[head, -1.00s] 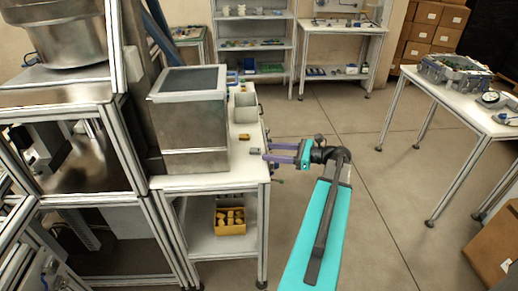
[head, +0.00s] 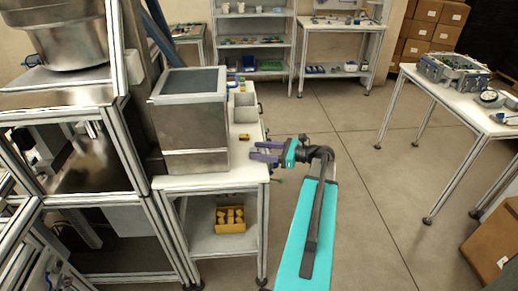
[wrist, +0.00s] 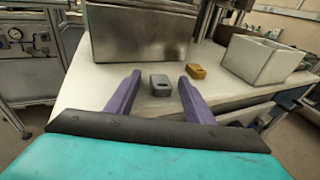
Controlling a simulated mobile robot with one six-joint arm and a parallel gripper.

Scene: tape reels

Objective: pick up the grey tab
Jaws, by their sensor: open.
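The grey tab (wrist: 161,85) is a small block with a rounded opening in its near end. It lies on the white tabletop in the wrist view. My gripper (wrist: 160,79) is open, with one purple finger to the left of the tab and one to the right, and visible gaps on both sides. How high the fingers are above the table is hard to tell. In the head view my gripper (head: 254,151) reaches over the right edge of the table, and I cannot make out the tab clearly there.
A yellow-brown tab (wrist: 196,71) lies just beyond the right finger. A light grey bin (wrist: 262,60) stands farther right. A large metal box (wrist: 135,35) stands behind the tab.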

